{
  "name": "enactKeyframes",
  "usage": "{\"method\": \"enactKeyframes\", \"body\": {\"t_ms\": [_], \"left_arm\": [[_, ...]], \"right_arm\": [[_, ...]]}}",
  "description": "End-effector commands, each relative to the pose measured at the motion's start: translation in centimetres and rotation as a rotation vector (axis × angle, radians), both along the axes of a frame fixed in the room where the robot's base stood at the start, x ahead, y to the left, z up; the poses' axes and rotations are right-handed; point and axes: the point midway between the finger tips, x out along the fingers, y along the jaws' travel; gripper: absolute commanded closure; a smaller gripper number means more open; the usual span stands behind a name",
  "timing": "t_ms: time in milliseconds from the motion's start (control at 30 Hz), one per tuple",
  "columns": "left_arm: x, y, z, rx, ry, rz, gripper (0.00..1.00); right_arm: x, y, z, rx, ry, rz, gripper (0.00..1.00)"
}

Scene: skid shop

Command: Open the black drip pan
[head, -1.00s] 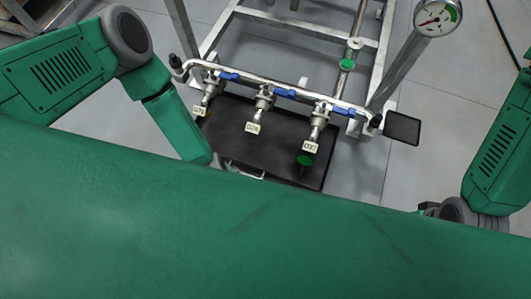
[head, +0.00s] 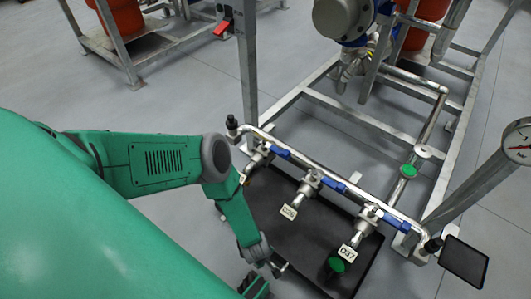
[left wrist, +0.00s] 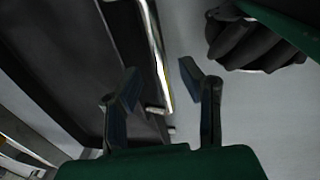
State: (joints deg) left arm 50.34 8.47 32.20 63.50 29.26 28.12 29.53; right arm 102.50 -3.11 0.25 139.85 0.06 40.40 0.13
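The black drip pan (head: 310,228) lies low under the row of valves in the head view. In the left wrist view, a dark panel that looks like the pan (left wrist: 83,60) fills the left side, with a bright metal bar (left wrist: 156,48) along its edge. My left gripper (head: 258,284) is at the pan's near edge, partly hidden by my arm. In the left wrist view my left gripper (left wrist: 159,80) is open, the bar appearing between its fingers. I cannot tell whether they touch it. My right gripper is out of view.
Several blue-handled valves (head: 310,182) on a metal pipe stand over the pan, with tags hanging. A green knob (head: 336,265) sits above the pan's right part. The steel skid frame (head: 350,112) rises behind. Bare grey floor (head: 170,95) lies to the left.

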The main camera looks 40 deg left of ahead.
Motion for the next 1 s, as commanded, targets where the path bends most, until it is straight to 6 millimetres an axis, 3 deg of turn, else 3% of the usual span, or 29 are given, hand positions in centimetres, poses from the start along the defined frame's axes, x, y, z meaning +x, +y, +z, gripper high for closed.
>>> {"method": "enactKeyframes", "body": {"t_ms": [133,500,600,867,1000], "left_arm": [[0.2,0.0,-1.6,0.001,0.000,-0.001,0.66],[0.4,0.0,-1.8,0.002,0.000,-0.001,0.66],[0.4,0.0,-1.8,0.001,0.000,-0.001,1.00],[0.4,0.2,-1.9,0.002,0.001,-0.001,1.00],[0.2,1.5,-1.9,0.005,0.002,0.001,1.00]], "right_arm": [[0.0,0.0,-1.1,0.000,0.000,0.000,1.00],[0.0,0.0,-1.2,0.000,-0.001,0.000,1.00],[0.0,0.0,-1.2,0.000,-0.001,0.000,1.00],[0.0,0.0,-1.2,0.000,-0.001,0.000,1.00],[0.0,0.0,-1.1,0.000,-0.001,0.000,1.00]]}}
